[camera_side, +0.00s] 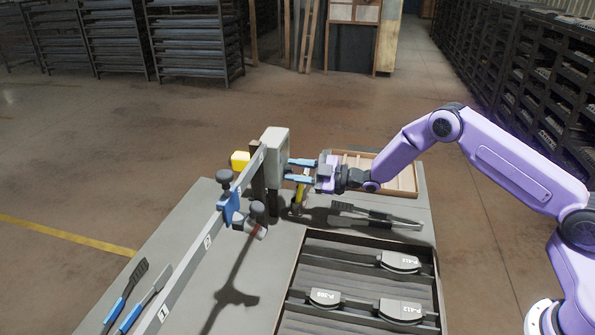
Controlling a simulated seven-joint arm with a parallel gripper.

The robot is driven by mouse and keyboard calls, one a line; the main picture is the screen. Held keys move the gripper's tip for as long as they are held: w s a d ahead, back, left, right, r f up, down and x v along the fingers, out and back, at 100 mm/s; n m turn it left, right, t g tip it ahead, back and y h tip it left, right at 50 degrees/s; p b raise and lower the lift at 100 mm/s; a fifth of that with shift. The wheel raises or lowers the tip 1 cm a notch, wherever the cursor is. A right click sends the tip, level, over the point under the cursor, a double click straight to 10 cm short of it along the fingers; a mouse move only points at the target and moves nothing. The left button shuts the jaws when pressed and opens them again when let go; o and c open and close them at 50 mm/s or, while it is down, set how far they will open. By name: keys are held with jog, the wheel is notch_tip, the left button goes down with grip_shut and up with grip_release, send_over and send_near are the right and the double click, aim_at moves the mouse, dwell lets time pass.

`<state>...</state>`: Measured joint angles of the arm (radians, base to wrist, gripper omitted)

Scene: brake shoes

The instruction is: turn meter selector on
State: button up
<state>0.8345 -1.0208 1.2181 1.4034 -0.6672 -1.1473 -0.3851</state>
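A grey box (276,143), which looks like the meter, stands on a dark post at the back of the bench. A yellow block (240,161) shows at its left. Its face toward my gripper is seen edge-on, so I cannot make out the selector or its setting. My gripper (290,170) points left at this face, with its two blue fingers apart, one above the other. The fingertips are at or very close to the box; I cannot tell whether they touch it. I see nothing clearly held between them.
A rail (206,243) with a blue clamp (231,205) and black knobs runs toward the front left. A yellow-and-black tool (299,194) stands below my gripper. Tongs (377,215), a wooden tray (407,180) and a dark tray (291,291) with brake shoes lie right. Brushes (125,297) lie front left.

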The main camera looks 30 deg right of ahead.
grip_shut()
jog(key=shift+m, duration=0.3)
jog(key=shift+w+d+f+m, duration=0.1)
jog(key=shift+d+m, duration=0.05)
jog(key=shift+m, duration=3.65)
jog(key=shift+w+d+m, duration=0.1)
jog(key=shift+d+m, duration=0.05)
jog(key=shift+m, duration=3.65)
grip_release()
